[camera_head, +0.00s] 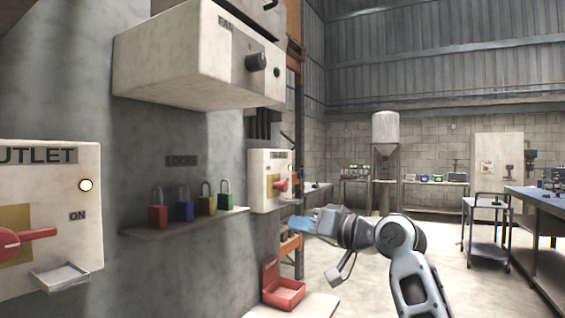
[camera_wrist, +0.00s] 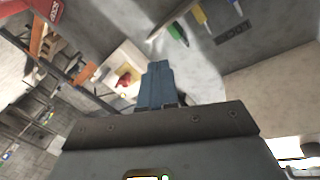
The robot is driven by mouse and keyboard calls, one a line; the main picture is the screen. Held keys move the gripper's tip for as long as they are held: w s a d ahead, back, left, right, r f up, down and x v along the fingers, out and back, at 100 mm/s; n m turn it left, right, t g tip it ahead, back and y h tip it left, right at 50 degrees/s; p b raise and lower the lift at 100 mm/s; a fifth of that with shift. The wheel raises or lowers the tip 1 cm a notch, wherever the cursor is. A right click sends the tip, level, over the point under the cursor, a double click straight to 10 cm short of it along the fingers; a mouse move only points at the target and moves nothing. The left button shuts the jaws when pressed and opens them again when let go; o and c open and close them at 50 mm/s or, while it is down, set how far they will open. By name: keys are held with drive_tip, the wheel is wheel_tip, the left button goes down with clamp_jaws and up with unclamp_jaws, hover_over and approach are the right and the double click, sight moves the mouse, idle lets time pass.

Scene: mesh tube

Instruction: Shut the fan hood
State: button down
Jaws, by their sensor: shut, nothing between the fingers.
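The fan box (camera_head: 195,62) is a large off-white box on the grey wall at the upper left of the head view. Its front has a FAN label and a dark knob (camera_head: 257,61). A dark gap shows along its top edge, and its upper part is cut off by the frame, so the hood's state is unclear. My gripper (camera_head: 298,224) is below and to the right of the box, apart from it. Its blue fingers are together and empty, as the wrist view also shows (camera_wrist: 158,84).
A shelf (camera_head: 185,222) with several coloured padlocks juts from the wall below the fan box. A switch box (camera_head: 270,180) with a red handle is near my gripper, and a red open case (camera_head: 283,287) sits below. An outlet panel (camera_head: 50,215) is at left.

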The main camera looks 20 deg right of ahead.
wheel_tip(320, 180, up, 31)
drive_tip(key=s+d+n+g+y+p, duration=0.2)
drive_tip(key=s+n+y+p, duration=0.1)
drive_tip(key=n+p, duration=0.15)
drive_tip(key=s+a+r+n+g+p, duration=0.15)
drive_tip(key=s+r, duration=0.25)
drive_tip(key=r, duration=0.4)
drive_tip(key=s+a+r+n, duration=0.1)
drive_tip(key=s+r+n, duration=0.1)
drive_tip(key=s+r, duration=0.45)
drive_tip(key=s+a+r+n+g+p, duration=0.1)
drive_tip(key=s+r, duration=0.2)
drive_tip(key=r, duration=0.6)
drive_tip(key=w+a+f+p, duration=0.3)
drive_tip(key=w+a+f, duration=0.3)
drive_tip(key=w, duration=0.3)
drive_tip(key=shift+a+f+h, duration=0.25)
drive_tip(key=shift+f+h, duration=0.15)
